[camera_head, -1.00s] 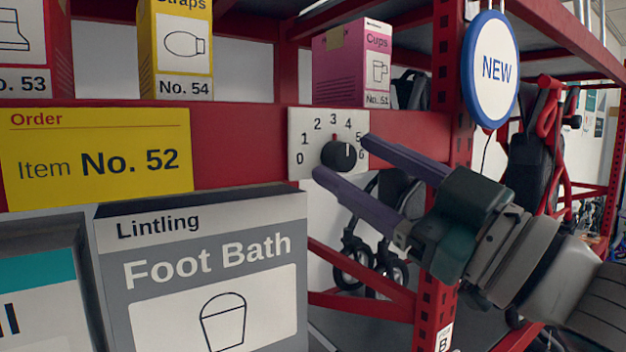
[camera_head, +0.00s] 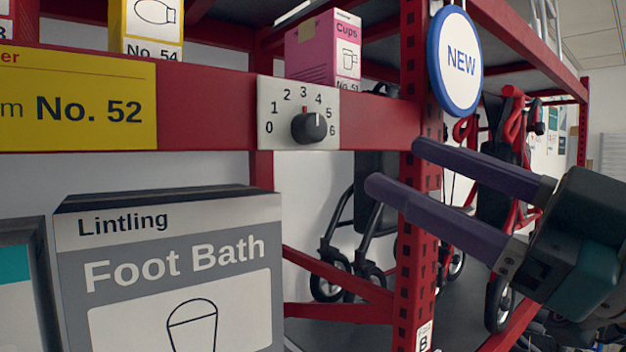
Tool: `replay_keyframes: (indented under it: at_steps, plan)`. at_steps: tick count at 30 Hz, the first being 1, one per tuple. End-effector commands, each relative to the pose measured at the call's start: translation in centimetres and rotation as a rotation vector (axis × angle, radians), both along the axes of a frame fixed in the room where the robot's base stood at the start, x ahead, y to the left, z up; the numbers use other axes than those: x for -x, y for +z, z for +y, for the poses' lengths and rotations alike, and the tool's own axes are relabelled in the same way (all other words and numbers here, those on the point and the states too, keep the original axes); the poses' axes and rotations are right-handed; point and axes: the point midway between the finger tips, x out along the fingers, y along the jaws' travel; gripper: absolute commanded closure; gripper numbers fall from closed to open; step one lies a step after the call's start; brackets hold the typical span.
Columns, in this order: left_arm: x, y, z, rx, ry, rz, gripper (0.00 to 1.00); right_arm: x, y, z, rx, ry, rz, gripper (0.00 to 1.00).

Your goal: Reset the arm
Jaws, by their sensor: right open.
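My right gripper (camera_head: 394,166) reaches in from the right with its two long purple fingers spread apart and nothing between them. Its fingertips are in front of the red rack post, to the right of and a little below a black dial knob (camera_head: 309,126). The knob sits on a white plate (camera_head: 270,97) marked 0 to 6, fixed to the red shelf beam, and is apart from the fingers. My left gripper is not in view.
A grey Foot Bath box (camera_head: 180,235) stands below the beam at left. A yellow order sign (camera_head: 95,75) is on the beam. A pink Cups box (camera_head: 310,52) stands above the dial. A round NEW sign (camera_head: 458,85) hangs by the post (camera_head: 412,230). Wheeled walkers (camera_head: 350,225) stand behind.

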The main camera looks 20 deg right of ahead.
Motion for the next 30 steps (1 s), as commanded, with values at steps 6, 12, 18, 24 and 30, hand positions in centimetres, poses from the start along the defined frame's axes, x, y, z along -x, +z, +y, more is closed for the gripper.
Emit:
replay_keyframes:
  at_steps: [6, 12, 18, 24, 30]
  plan:
    - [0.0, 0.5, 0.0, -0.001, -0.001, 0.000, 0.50, -0.3, -0.1, -0.3, -0.008, -0.028, 0.024, 0.31]
    - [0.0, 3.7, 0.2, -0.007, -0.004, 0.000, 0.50, -1.5, -2.9, -3.0, -0.063, -0.278, 0.311, 0.31]
    - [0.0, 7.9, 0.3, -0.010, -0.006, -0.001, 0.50, 2.9, -10.6, -4.4, -0.054, -0.535, 0.870, 0.31]
    - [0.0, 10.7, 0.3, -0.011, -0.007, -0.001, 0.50, 11.9, -15.3, -2.1, 0.031, -0.578, 1.385, 0.31]
    - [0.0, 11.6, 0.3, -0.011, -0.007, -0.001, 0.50, 17.3, -16.3, -0.3, 0.098, -0.540, 1.631, 0.31]
